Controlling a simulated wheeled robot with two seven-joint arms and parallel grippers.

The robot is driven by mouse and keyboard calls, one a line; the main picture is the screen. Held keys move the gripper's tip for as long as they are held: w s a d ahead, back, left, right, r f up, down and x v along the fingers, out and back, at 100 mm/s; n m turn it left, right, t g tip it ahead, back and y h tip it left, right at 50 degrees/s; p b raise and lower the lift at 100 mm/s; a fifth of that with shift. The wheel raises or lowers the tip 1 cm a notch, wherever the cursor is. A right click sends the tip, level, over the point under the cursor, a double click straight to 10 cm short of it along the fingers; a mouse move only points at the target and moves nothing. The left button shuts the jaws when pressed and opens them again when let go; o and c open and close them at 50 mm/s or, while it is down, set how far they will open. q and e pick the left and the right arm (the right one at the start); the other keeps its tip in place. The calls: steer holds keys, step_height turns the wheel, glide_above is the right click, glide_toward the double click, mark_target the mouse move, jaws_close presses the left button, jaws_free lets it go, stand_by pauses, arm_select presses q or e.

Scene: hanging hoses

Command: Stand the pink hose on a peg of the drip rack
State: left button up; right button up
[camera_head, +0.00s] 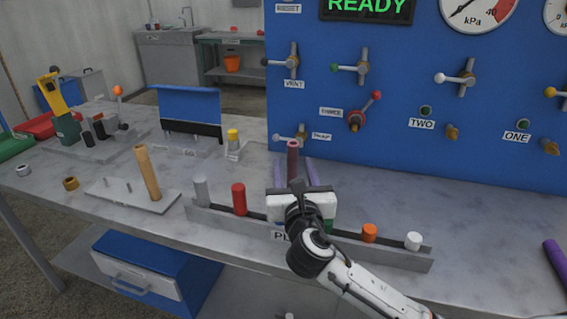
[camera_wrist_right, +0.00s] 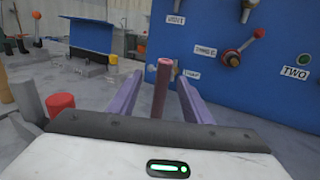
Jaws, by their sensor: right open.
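The pink hose (camera_head: 293,160) is a dull dark-pink upright tube behind my right gripper; its lower end is hidden in the head view. My right gripper (camera_head: 296,172) is open, its two purple fingers on either side of the hose. In the right wrist view the hose (camera_wrist_right: 162,90) shows between the fingers of the gripper (camera_wrist_right: 160,98), with gaps on both sides. The drip rack (camera_head: 112,197) seems to be the grey plate at left with short bare pegs (camera_head: 104,182) and a tan hose (camera_head: 147,172) standing on it. My left gripper is out of view.
A long grey rail (camera_head: 405,256) holds grey, red (camera_head: 239,199), orange and white (camera_head: 413,240) plugs close to my right gripper. The blue panel (camera_head: 400,130) with valves stands behind. A purple tube (camera_head: 555,262) lies at far right. Open bench lies right of the hose.

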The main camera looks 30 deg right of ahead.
mark_target(294, 150)
steer(key=x, duration=0.2)
steer(key=shift+w+d, duration=0.25)
steer(key=shift+d, duration=0.1)
steer(key=x, duration=0.2)
steer(key=r+x, duration=0.1)
steer(key=x, duration=0.1)
steer(key=shift+d, duration=0.3)
steer(key=shift+w+d, duration=0.25)
steer(key=shift+w, duration=0.2)
jaws_close()
